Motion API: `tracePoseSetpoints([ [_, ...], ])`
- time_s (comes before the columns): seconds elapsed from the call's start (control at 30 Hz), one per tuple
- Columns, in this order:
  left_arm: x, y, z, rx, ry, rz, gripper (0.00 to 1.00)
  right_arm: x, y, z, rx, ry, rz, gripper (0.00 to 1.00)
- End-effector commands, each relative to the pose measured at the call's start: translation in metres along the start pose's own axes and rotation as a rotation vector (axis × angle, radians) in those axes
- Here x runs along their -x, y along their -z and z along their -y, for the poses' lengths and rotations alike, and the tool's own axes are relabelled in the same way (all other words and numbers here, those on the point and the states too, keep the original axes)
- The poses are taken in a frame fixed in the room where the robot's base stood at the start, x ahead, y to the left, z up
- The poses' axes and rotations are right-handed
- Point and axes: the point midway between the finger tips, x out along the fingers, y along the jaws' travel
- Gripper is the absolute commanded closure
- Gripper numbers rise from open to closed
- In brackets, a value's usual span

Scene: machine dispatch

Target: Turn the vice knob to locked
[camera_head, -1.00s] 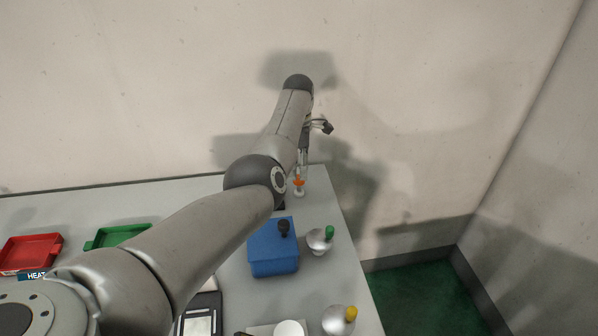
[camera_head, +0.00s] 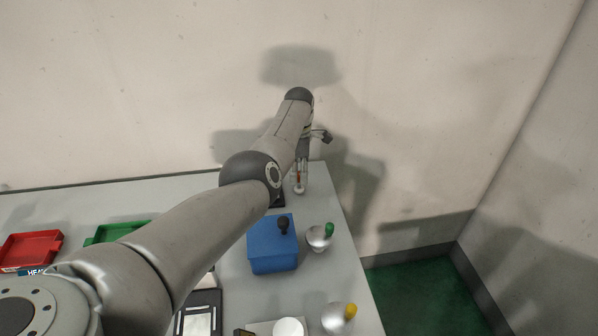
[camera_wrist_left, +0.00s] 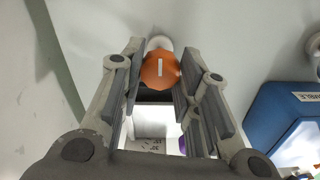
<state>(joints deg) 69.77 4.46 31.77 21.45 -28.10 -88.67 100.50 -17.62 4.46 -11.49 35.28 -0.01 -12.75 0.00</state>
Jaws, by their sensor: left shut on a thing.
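The vice knob (camera_wrist_left: 160,69) is orange, many-sided, with a white line on top that runs up and down in the left wrist view. A pale round part (camera_wrist_left: 160,43) shows just beyond it. My left gripper (camera_wrist_left: 161,78) points down over the knob, with one finger on each side, and is shut on it. In the head view my left gripper (camera_head: 301,174) is at the far right corner of the table, and it largely hides the knob there. A pale label with small, unreadable marks (camera_wrist_left: 152,146) shows between the fingers. My right gripper is not in view.
A blue box (camera_head: 273,257) with a black knob stands nearer me. Silver domes with a green knob (camera_head: 329,230) and a yellow knob (camera_head: 350,311) line the table's right edge. Red (camera_head: 30,252) and green (camera_head: 100,236) trays lie left. A wall is close behind.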

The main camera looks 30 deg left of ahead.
Motion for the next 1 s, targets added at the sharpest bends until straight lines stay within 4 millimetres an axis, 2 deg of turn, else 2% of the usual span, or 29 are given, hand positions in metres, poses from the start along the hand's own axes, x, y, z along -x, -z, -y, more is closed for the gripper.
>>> tracePoseSetpoints([
  [0.2,-0.0002,0.0001,0.0001,-0.01,0.0,-0.001,0.94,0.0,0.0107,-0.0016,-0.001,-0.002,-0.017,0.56],
  [0.47,0.0001,0.0004,0.0,-0.107,0.0,-0.002,0.94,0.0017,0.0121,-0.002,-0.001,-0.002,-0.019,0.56],
  [1.0,0.0004,0.0003,-0.0005,-0.585,-0.001,-0.002,0.94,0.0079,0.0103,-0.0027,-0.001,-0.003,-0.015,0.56],
])
